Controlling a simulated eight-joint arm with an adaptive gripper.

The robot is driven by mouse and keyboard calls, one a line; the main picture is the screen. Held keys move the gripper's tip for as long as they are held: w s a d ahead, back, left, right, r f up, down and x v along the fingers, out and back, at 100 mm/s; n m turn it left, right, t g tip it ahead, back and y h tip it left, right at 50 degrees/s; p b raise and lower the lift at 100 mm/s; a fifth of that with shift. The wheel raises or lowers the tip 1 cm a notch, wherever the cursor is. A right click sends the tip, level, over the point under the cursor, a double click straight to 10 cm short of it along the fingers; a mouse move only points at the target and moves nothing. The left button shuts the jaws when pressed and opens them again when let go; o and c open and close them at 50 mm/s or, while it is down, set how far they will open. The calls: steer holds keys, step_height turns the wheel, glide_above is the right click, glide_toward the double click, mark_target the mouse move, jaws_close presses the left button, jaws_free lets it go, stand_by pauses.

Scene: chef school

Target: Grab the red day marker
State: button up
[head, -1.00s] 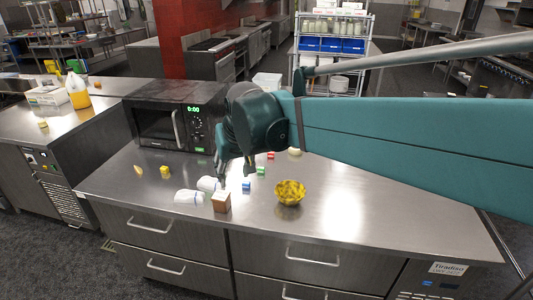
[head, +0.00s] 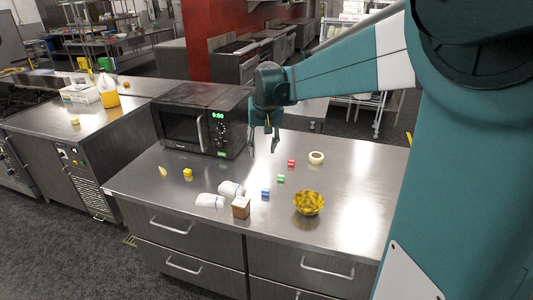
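The red day marker (head: 291,163) looks like a small red block with pale marks. It lies on the steel counter (head: 345,178), right of the microwave. My gripper (head: 264,147) hangs above the counter, to the left of the red marker and apart from it. Its fingers point down, spread apart, with nothing seen between them. A green block (head: 281,178) and a blue block (head: 266,193) of like size lie nearer the front.
A tape roll (head: 316,158) lies right of the red marker. A yellow patterned bowl (head: 309,203), a brown box (head: 241,207) and white rolls (head: 231,189) stand nearer the front. The microwave (head: 203,120) is close on the left. The counter's right part is clear.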

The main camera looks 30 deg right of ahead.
steer(key=w+d+f+m+g+p, duration=0.1)
steer(key=w+d+f+p, duration=0.15)
steer(key=w+d, duration=0.35)
steer(key=w+d+f+m+p, duration=0.1)
steer(key=w+d+f, duration=0.2)
steer(key=w+d, duration=0.3)
steer(key=m+g+p, duration=0.2)
steer(key=p, duration=0.1)
glide_above(291, 161)
steer(key=shift+y, duration=0.4)
steer(key=f, duration=1.2)
steer(key=shift+s+a+f, duration=0.2)
steer(key=shift+a+f, duration=0.05)
steer(key=shift+f, duration=0.05)
steer(key=shift+d+f, duration=0.3)
steer(key=shift+f, duration=0.05)
steer(key=shift+f, duration=1.3)
steer(key=shift+w+f, duration=0.15)
steer(key=shift+f, duration=2.45)
